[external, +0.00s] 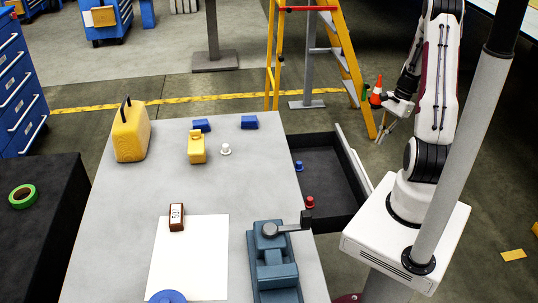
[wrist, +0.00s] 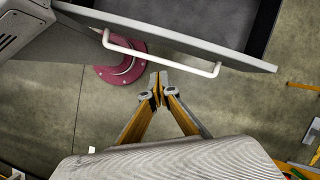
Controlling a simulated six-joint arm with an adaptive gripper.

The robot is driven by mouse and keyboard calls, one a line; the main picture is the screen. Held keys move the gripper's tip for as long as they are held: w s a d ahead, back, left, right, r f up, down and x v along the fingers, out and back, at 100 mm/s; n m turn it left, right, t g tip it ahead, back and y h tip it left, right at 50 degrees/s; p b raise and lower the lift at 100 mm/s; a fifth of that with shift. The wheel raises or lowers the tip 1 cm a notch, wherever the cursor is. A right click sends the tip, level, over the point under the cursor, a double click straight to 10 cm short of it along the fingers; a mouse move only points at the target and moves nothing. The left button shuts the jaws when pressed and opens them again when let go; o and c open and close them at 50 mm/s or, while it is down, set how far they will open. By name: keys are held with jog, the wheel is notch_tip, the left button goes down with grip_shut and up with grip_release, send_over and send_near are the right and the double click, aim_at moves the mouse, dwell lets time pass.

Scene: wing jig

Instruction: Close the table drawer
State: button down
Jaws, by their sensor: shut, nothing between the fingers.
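The table drawer (external: 328,176) is pulled open from the right side of the grey table (external: 126,210). Its dark interior holds a small blue piece (external: 299,166) and a small red piece (external: 310,202). In the wrist view, the drawer's grey front panel (wrist: 190,38) carries a white bar handle (wrist: 160,54). My gripper (external: 381,139) is outside the drawer, beyond its far outer corner in the external view. In the wrist view, my gripper (wrist: 159,80) is shut and empty, with its tips close below the handle in the picture. They appear apart from the handle.
A yellow stepladder (external: 349,60) and an orange cone (external: 376,92) stand behind the drawer. A blue vise (external: 272,262) sits at the table's near right edge. A yellow canister (external: 130,134) and small parts are on the tabletop.

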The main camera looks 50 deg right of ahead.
aim_at(364, 162)
jog(key=w+d+f+m+t, duration=0.1)
jog(key=w+d+f+m, duration=0.1)
jog(key=d+m, duration=0.3)
jog(key=shift+w+m+h, duration=0.3)
jog(key=shift+w, duration=0.15)
jog(key=shift+a+f, duration=0.1)
jog(key=shift+f, duration=0.1)
jog(key=x, duration=0.3)
jog(key=w+x, duration=0.1)
jog(key=x, duration=0.3)
jog(key=a+x, duration=0.1)
jog(key=x, duration=0.2)
jog(key=shift+w+a+r, duration=0.1)
jog(key=shift+w+a, duration=0.05)
jog(key=shift+w, duration=0.15)
jog(key=shift+w+a, duration=0.7)
